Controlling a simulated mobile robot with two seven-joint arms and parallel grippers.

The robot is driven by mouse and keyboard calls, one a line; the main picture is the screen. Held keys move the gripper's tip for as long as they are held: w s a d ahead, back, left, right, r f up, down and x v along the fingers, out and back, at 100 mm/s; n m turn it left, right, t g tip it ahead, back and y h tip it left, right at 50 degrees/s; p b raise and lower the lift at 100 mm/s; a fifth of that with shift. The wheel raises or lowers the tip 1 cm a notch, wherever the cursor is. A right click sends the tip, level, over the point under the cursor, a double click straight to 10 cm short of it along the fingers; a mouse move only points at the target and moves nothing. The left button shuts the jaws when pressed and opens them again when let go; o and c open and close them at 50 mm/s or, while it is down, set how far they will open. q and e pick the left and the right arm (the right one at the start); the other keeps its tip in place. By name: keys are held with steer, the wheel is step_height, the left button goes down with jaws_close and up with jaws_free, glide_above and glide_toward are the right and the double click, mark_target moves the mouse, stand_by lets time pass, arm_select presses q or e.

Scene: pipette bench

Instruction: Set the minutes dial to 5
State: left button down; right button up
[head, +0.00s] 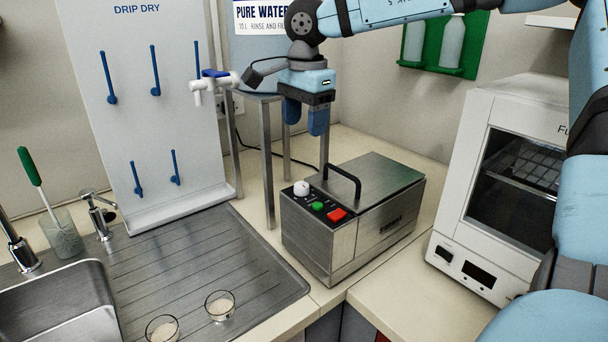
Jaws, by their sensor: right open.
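The minutes dial (301,188) is a small white knob on the sloped control strip of a steel box (310,240) with a lid. A green button (317,206) and a red switch (337,214) sit beside it on the strip. The dial's setting is too small to read. My right gripper (305,118) is open and empty, its blue fingers pointing down above the dial and apart from it. My left gripper is out of view.
The lid (368,178) has a raised black handle (343,178). A metal stand (267,150) with a white tap (213,86) is close behind the box. A white oven (500,190) stands to the right. Two glass dishes (220,305) (162,329) sit on the drainboard (215,260).

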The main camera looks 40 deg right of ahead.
mark_target(302, 185)
steer(key=f, duration=0.9)
steer(key=f+b, duration=0.1)
steer(key=f, duration=0.3)
steer(key=shift+w+a+f, duration=0.1)
steer(key=shift+w+f, duration=0.15)
steer(key=shift+f, duration=0.05)
steer(key=c, duration=0.9)
